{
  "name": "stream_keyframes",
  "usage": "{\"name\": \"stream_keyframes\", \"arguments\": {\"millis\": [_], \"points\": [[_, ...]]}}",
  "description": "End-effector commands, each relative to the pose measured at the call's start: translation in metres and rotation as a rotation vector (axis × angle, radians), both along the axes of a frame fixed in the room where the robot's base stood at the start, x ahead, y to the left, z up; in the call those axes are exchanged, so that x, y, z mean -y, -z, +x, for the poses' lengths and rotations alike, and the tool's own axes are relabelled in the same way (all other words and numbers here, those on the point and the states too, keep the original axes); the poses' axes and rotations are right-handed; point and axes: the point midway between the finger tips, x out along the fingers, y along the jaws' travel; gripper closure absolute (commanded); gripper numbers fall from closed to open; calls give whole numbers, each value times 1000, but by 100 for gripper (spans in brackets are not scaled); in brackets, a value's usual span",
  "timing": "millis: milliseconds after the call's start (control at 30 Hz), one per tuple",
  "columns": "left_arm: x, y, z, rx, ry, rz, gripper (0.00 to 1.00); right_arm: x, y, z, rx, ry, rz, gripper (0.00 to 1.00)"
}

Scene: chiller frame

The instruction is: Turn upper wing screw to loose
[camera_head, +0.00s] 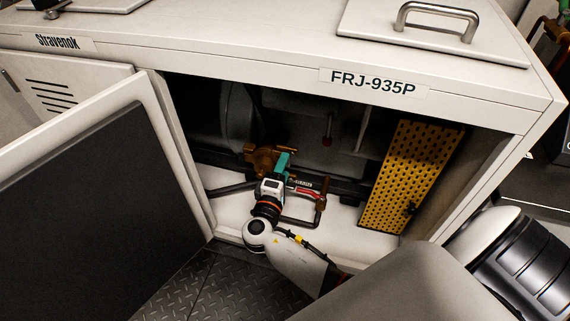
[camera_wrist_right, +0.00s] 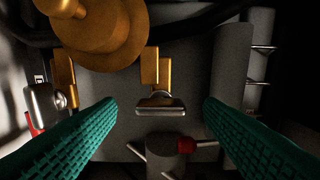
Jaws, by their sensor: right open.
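My right gripper (camera_head: 283,163) reaches into the open cabinet, beside brass fittings (camera_head: 262,156). In the right wrist view its two teal ribbed fingers are wide apart, with nothing held. Between the fingertips shows a small flat silver tab (camera_wrist_right: 160,104) below a pair of brass plates (camera_wrist_right: 150,66); it may be the upper wing screw, but I cannot tell for sure. It appears apart from both fingers. A second silver piece (camera_wrist_right: 46,101) shows at left, beside the left finger. My left gripper is not in view.
The cabinet door (camera_head: 85,175) stands open at left. A yellow perforated panel (camera_head: 412,170) stands at the right inside. A red-handled pipe fitting (camera_head: 308,193) is just right of my gripper. A large round brass part (camera_wrist_right: 100,35) fills the upper left of the wrist view.

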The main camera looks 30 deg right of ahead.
Motion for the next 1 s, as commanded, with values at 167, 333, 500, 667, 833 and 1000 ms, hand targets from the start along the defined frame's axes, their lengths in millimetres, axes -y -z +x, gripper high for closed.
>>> {"name": "stream_keyframes", "arguments": {"millis": [167,333,500,667,833,1000], "points": [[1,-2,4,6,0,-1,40,-32,2,-26,-3,-2,4,38],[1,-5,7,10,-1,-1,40,-56,1,-47,-1,-1,3,38],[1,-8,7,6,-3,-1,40,-70,0,-59,0,-1,1,38],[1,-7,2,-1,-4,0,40,-74,0,-62,-1,-1,2,38],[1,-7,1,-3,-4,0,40,-74,0,-62,0,-1,1,38],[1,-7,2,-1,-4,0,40,-74,0,-62,0,-1,1,38]]}}
